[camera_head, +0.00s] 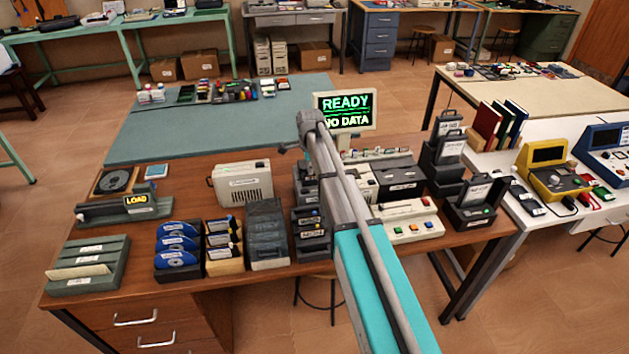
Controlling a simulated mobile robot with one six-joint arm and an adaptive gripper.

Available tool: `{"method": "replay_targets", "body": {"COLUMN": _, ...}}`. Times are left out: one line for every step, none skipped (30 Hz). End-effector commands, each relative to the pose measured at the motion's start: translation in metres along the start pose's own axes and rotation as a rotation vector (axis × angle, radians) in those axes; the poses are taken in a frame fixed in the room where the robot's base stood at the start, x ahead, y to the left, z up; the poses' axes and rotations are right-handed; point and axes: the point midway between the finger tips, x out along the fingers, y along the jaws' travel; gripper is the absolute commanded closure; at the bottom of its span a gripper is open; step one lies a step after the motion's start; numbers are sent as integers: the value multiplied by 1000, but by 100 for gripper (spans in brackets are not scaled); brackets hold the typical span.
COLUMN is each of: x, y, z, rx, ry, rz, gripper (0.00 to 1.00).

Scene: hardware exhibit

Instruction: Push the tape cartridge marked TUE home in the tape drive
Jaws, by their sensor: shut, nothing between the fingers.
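My arm reaches in from the bottom right and crosses the middle of the wooden desk. Its far joint is in front of the screen's left side. My gripper cannot be made out, and the arm covers part of the bench behind it. A dark stacked unit (311,238) with small labels and coloured marks stands just left of the arm. I cannot tell whether it is the tape drive. No TUE mark is readable, so the cartridge cannot be picked out. A screen (345,106) reads READY and NO DATA in green.
On the wooden desk (120,226) stand a LOAD device (125,209), a green slotted rack (88,267), blue disc holders (177,247), a tan stack (223,248), a dark box (266,232) and a cream box (242,183). A button panel (407,221) and dark units (446,163) stand right.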

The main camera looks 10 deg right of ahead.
Motion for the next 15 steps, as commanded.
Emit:
{"method": "replay_targets", "body": {"x": 2, "y": 0, "z": 0, "rx": 0, "ry": 0, "rz": 0, "gripper": 100}}
{"method": "replay_targets", "body": {"x": 2, "y": 0, "z": 0, "rx": 0, "ry": 0, "rz": 0, "gripper": 100}}
{"method": "replay_targets", "body": {"x": 3, "y": 0, "z": 0, "rx": 0, "ry": 0, "rz": 0, "gripper": 100}}
{"method": "replay_targets", "body": {"x": 3, "y": 0, "z": 0, "rx": 0, "ry": 0, "rz": 0, "gripper": 100}}
{"method": "replay_targets", "body": {"x": 3, "y": 0, "z": 0, "rx": 0, "ry": 0, "rz": 0, "gripper": 100}}
{"method": "replay_targets", "body": {"x": 4, "y": 0, "z": 0, "rx": 0, "ry": 0, "rz": 0, "gripper": 100}}
{"method": "replay_targets", "body": {"x": 4, "y": 0, "z": 0, "rx": 0, "ry": 0, "rz": 0, "gripper": 100}}
{"method": "replay_targets", "body": {"x": 5, "y": 0, "z": 0, "rx": 0, "ry": 0, "rz": 0, "gripper": 100}}
{"method": "replay_targets", "body": {"x": 5, "y": 0, "z": 0, "rx": 0, "ry": 0, "rz": 0, "gripper": 100}}
{"method": "replay_targets", "body": {"x": 6, "y": 0, "z": 0, "rx": 0, "ry": 0, "rz": 0, "gripper": 100}}
{"method": "replay_targets", "body": {"x": 6, "y": 0, "z": 0, "rx": 0, "ry": 0, "rz": 0, "gripper": 100}}
{"method": "replay_targets", "body": {"x": 7, "y": 0, "z": 0, "rx": 0, "ry": 0, "rz": 0, "gripper": 100}}
{"method": "replay_targets", "body": {"x": 7, "y": 0, "z": 0, "rx": 0, "ry": 0, "rz": 0, "gripper": 100}}
{"method": "replay_targets", "body": {"x": 8, "y": 0, "z": 0, "rx": 0, "ry": 0, "rz": 0, "gripper": 100}}
{"method": "replay_targets", "body": {"x": 8, "y": 0, "z": 0, "rx": 0, "ry": 0, "rz": 0, "gripper": 100}}
